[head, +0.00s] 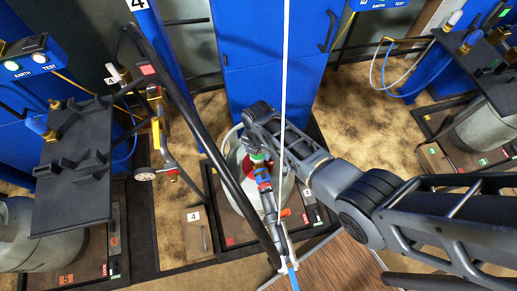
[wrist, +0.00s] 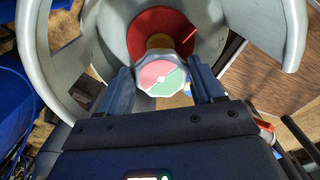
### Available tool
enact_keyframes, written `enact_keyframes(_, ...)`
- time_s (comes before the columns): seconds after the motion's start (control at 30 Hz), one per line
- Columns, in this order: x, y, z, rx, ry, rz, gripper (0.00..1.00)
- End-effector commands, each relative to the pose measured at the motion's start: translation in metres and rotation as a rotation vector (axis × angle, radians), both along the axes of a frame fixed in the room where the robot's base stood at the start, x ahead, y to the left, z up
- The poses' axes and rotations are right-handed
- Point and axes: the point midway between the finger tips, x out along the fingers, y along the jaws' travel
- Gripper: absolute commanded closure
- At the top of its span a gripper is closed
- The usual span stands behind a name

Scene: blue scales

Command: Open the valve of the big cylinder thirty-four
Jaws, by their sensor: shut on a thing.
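A big grey cylinder (head: 233,157) stands on a brown platform in the middle of the head view, partly hidden behind my arm. I cannot read a number thirty-four on it. In the wrist view its grey collar (wrist: 40,40) curves around the valve. The valve's knob (wrist: 161,74) is pale, with a pink half and a green half, above a red disc (wrist: 150,30). My gripper (wrist: 162,88) is shut on the knob, one finger on each side. In the head view my gripper is mostly hidden by my arm and a black bar.
A black bar (head: 190,110) and a thin white pole (head: 284,90) cross in front of the cylinder. Another grey cylinder (head: 482,130) stands at right. Blue cabinets (head: 265,80) close off the back.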

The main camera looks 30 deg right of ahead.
Motion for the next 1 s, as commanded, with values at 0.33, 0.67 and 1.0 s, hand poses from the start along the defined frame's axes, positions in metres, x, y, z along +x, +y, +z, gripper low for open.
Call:
enact_keyframes(0.33, 0.0000, 0.0012, -0.0001, 0.002, 0.001, 0.047, 0.64)
enact_keyframes(0.67, -0.0001, 0.0013, -0.0001, 0.002, 0.001, 0.046, 0.30)
enact_keyframes(1.0, 0.0000, 0.0006, -0.0001, 0.001, 0.001, 0.045, 0.08)
